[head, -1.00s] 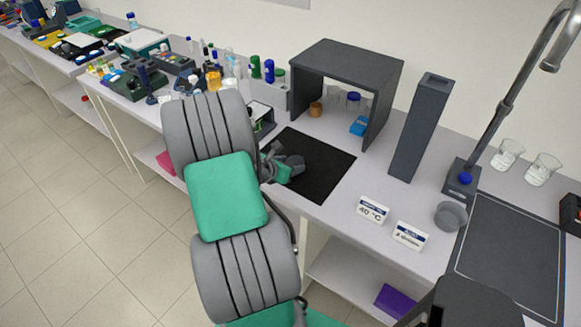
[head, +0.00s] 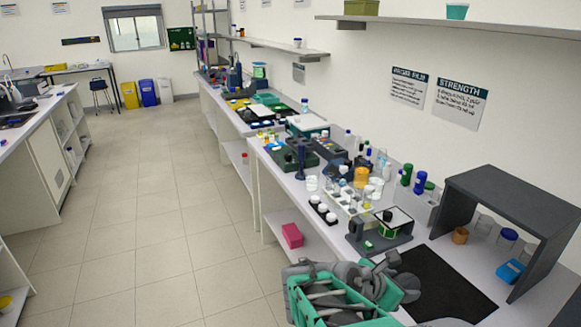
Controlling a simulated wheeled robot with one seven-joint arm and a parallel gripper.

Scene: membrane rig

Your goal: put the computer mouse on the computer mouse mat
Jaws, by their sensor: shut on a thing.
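A flat black mat (head: 448,288), which looks like the computer mouse mat, lies on the bench at the lower right, left of the dark grey shelf unit. My gripper (head: 405,287) is at the mat's left side, partly covering it. My green and grey arm comes in from the bottom edge and hides much of the gripper. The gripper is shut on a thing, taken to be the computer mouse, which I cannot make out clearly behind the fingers. No other computer mouse shows on the bench. I cannot tell whether the held thing touches the mat.
A small instrument with a glass top (head: 385,225) stands just behind the mat's left end. The dark grey shelf unit (head: 515,205) bounds it on the right, with a brown pot (head: 460,236) and blue box (head: 510,271) beneath. Bottles and a rack crowd the bench behind. Floor at left is clear.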

